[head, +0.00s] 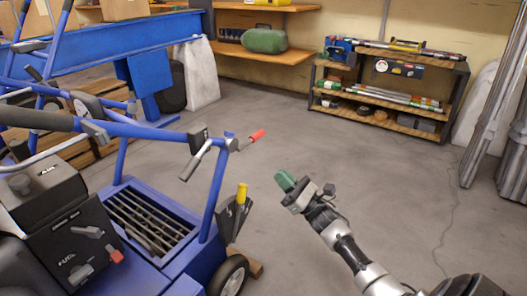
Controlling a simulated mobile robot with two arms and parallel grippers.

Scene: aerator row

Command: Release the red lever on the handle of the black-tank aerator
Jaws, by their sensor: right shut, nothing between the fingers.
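The blue aerator with a black tank and engine block (48,190) fills the left foreground. A lever with a red grip (257,136) sticks out to the right from the end of its blue handle frame (165,134). My right gripper (284,181) is shut and empty, with green at its tip. In the picture it is below and slightly right of the red lever, apart from it. My left gripper is not in view.
A yellow-tipped lever (241,195) stands on the aerator's side, near my right gripper. Another red knob (117,256) is on the engine. More blue machine frames stand behind. A low shelf (455,90) is at the back wall. The floor (330,150) in the middle is clear.

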